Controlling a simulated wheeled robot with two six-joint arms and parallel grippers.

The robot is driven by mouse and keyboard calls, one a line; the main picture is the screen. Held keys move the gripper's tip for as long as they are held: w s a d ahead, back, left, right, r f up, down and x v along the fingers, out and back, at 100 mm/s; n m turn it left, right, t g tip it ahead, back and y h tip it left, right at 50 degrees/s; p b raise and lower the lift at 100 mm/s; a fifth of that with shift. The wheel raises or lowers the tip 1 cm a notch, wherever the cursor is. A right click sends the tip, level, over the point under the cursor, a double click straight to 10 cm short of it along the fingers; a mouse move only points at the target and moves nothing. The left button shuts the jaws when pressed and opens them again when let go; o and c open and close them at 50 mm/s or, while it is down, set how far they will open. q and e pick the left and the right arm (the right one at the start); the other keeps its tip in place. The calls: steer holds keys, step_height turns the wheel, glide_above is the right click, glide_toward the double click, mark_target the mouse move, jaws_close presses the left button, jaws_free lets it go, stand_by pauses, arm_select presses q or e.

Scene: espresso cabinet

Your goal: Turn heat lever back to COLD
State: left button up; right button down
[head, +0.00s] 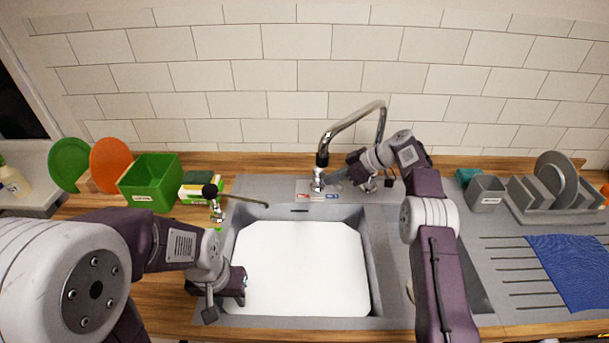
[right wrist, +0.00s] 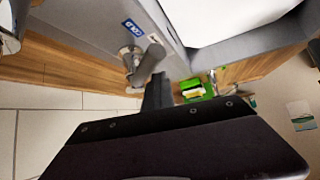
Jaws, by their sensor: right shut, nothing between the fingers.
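The chrome tap (head: 352,118) stands behind the sink, its spout arching up. Its metal base and heat lever (head: 318,186) sit between a red label (head: 303,195) and a blue label (head: 332,196). In the right wrist view, the blue label (right wrist: 132,27) reads COLD, beside the metal tap base (right wrist: 130,60). My right gripper (head: 340,176) is shut and empty, just right of the tap base. Its dark finger (right wrist: 158,92) appears beside the lever; I cannot tell whether they touch. My left gripper (head: 222,300) hangs over the sink's left edge; its fingertips are unclear.
The white-bottomed sink (head: 228,250) lies in front of the tap. A grey cup (head: 486,195), dish rack (head: 530,205) and blue cloth (head: 570,268) are at right.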

arm_select(q)
steer(key=shift+d, duration=0.1)
arm_select(e)
steer(key=shift+w+d+r, duration=0.35)
steer(key=shift+d+r, duration=0.05)
steer(key=shift+d, duration=0.05)
arm_select(q)
steer(key=shift+w+d+f, duration=0.15)
steer(key=shift+d, duration=0.05)
arm_select(e)
steer(key=v, duration=0.8)
steer(key=shift+s, duration=0.4)
arm_select(q)
steer(key=shift+d, duration=0.1)
